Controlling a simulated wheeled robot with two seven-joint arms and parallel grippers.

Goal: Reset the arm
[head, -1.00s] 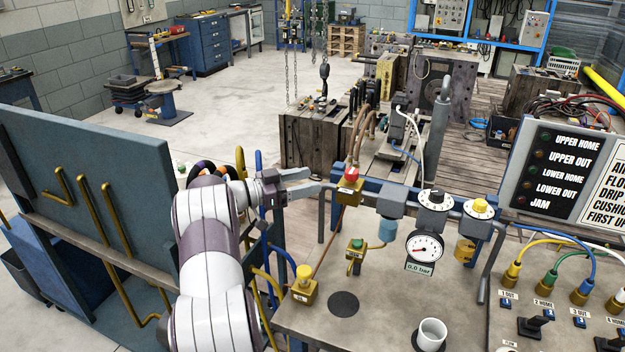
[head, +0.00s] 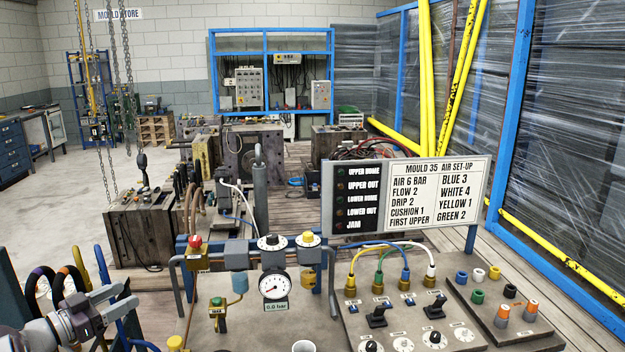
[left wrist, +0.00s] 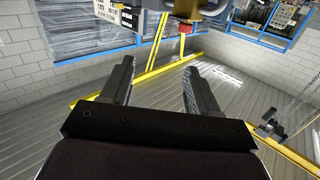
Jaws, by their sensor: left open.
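My left gripper (head: 126,297) is at the lower left of the head view, with its arm coming in from the left edge. It is empty and stands left of the bench and its red-topped valve (head: 195,252), apart from the valve in the picture. In the left wrist view my left gripper (left wrist: 158,68) shows two dark fingers spread apart with nothing between them. My right gripper is in neither view.
A bench (head: 250,325) carries a pressure gauge (head: 274,285), valves, a white cup (head: 304,346) and a panel of coloured hoses (head: 395,330). A sign board (head: 405,205) stands behind it. Bent hoses (head: 72,283) rise beside my left gripper. Open floor (head: 75,190) lies at the left.

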